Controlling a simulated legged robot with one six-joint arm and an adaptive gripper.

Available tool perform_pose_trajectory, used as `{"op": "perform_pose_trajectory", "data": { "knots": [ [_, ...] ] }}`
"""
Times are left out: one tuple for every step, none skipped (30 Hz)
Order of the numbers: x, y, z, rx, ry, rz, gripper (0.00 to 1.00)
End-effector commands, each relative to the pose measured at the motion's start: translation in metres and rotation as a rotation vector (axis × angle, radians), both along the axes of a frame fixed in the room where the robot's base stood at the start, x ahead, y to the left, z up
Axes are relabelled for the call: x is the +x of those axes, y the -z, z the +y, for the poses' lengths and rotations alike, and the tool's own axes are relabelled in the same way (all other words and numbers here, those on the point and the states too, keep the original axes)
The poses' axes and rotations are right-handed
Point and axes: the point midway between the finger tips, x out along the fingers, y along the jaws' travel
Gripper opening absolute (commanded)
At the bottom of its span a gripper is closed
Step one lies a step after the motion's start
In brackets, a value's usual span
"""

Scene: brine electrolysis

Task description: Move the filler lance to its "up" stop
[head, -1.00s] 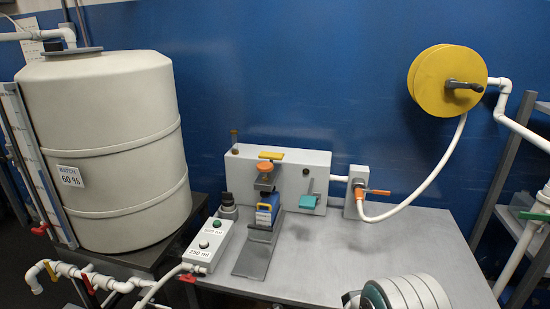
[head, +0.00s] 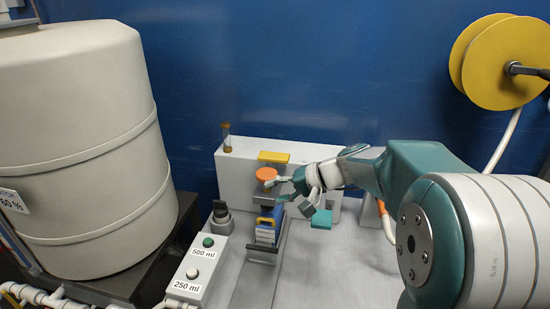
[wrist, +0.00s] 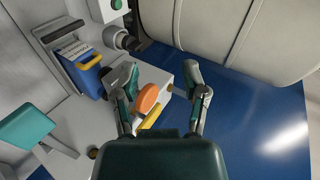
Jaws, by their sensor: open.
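The filler lance's orange round knob (head: 265,173) sits at the front of the white filler box (head: 237,165), just below a yellow bar (head: 274,157). A blue jug with a yellow handle (head: 264,235) stands below it. My gripper (head: 275,188) is close to the knob, at its lower right in the head view. In the wrist view the orange knob (wrist: 147,98) shows between the spread fingers of my gripper (wrist: 159,77), nearer the left finger. The fingers are open and hold nothing. I cannot tell whether a finger touches the knob. The lance shaft is mostly hidden.
A button box (head: 198,270) marked 500 ml and 250 ml is at the left front. A large tank (head: 75,120) stands left. A yellow reel (head: 505,62) is at upper right.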

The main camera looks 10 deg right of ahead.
Motion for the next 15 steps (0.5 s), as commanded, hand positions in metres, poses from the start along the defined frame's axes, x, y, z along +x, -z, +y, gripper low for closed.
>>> {"op": "perform_pose_trajectory", "data": {
  "knots": [
    [0.017, 0.006, -0.007, 0.05, 0.024, -0.004, 0.57],
    [0.027, 0.008, -0.011, 0.08, 0.037, -0.012, 0.57],
    [0.039, 0.011, -0.017, 0.119, 0.055, -0.023, 0.57],
    [0.048, 0.013, -0.021, 0.148, 0.071, -0.032, 0.57],
    [0.057, 0.016, -0.026, 0.177, 0.086, -0.042, 0.57],
    [0.069, 0.019, -0.033, 0.215, 0.107, -0.057, 0.57],
    [0.078, 0.022, -0.039, 0.242, 0.124, -0.068, 0.57],
    [0.087, 0.026, -0.045, 0.269, 0.142, -0.08, 0.57],
    [0.098, 0.03, -0.054, 0.304, 0.165, -0.098, 0.57],
    [0.106, 0.033, -0.06, 0.331, 0.185, -0.11, 0.57],
    [0.114, 0.037, -0.067, 0.355, 0.205, -0.125, 0.57],
    [0.123, 0.042, -0.077, 0.386, 0.23, -0.142, 0.57],
    [0.13, 0.046, -0.083, 0.407, 0.248, -0.157, 0.57],
    [0.136, 0.049, -0.09, 0.427, 0.266, -0.17, 0.57],
    [0.143, 0.053, -0.098, 0.45, 0.288, -0.188, 0.57]
  ]
}}
